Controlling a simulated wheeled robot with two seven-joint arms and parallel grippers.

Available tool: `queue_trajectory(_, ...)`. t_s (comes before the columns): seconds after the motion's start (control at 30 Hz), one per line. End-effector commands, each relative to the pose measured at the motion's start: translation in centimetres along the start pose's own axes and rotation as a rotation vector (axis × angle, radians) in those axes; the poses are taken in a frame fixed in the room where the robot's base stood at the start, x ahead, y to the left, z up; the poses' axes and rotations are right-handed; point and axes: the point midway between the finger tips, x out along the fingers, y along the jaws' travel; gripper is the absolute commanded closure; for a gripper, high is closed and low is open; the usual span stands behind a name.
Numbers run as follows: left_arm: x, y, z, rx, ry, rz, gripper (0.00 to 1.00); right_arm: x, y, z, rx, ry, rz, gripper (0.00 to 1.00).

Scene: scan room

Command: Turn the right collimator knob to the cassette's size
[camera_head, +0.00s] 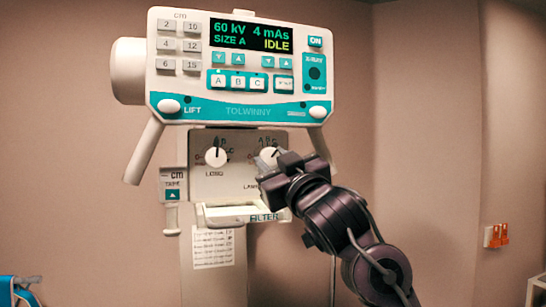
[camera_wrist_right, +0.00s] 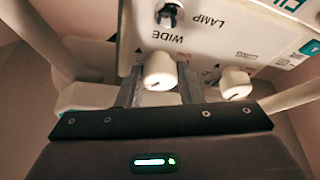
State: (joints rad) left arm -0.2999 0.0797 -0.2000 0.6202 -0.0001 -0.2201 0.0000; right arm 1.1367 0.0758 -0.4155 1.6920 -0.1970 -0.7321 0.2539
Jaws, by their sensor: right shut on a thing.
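The right collimator knob (camera_head: 268,154) is white and sits on the pale panel under the control head, partly hidden by my right gripper (camera_head: 272,162). In the right wrist view the white knob (camera_wrist_right: 160,72) lies between the two fingers of my right gripper (camera_wrist_right: 160,88), which is shut on it. The left knob (camera_head: 215,156), marked LONG, stands free; a white knob beside the held one also shows in the wrist view (camera_wrist_right: 236,84). The display (camera_head: 250,37) reads 60 kV, 4 mAs, SIZE A, IDLE. No cassette can be made out. My left gripper is not in view.
The control head (camera_head: 240,112) with its buttons overhangs the panel, with slanted handles at both sides. A filter tray (camera_head: 240,214) juts out below the knobs. Orange items hang on the right wall (camera_head: 496,236).

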Motion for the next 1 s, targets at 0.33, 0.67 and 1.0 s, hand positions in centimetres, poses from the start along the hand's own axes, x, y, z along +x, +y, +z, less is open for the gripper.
queue_trajectory(0.33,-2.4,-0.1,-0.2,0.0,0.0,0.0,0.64,0.1,0.5,-0.2,-0.31,-0.004,-0.127,0.9)
queue_trajectory(0.67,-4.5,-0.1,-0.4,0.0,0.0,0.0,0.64,0.2,0.7,-0.3,-0.594,-0.004,-0.245,0.9)
queue_trajectory(1.0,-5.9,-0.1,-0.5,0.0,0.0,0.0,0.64,0.2,0.7,-0.3,-0.818,-0.003,-0.34,0.9)
